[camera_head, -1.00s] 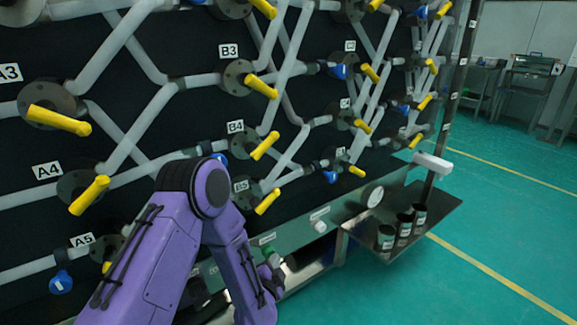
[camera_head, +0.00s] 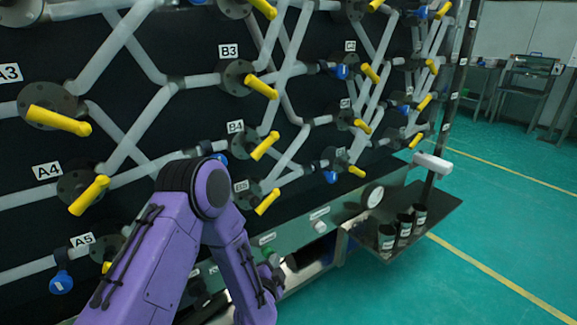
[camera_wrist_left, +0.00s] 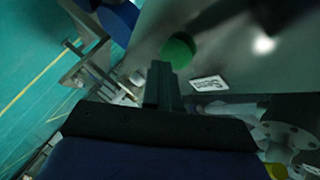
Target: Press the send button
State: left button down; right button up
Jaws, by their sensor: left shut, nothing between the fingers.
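A round green button (camera_wrist_left: 178,52) shows in the left wrist view on a grey panel, just beyond my fingertips. In the head view my purple left arm reaches down to the panel strip (camera_head: 300,232), and the gripper (camera_head: 275,262) is small and partly hidden by the arm there. My right gripper is not in view.
Above the strip is a dark wall of grey pipes with yellow lever valves (camera_head: 264,147) and blue valves. Green floor is clear at right.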

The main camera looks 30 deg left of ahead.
pick_arm(q)
jog(key=shift+w+a+r, duration=0.1)
jog(key=shift+w+a, duration=0.1)
jog(key=shift+a, duration=0.2)
jog(key=shift+d, duration=0.1)
jog(key=shift+s+d, duration=0.1)
jog(key=shift+d, duration=0.1)
jog(key=s+d+p, duration=0.1)
jog(key=s+d, duration=0.1)
jog(key=d, duration=0.3)
jog(key=shift+s+d, duration=0.2)
jog(key=shift+d, duration=0.1)
dwell(0.8)
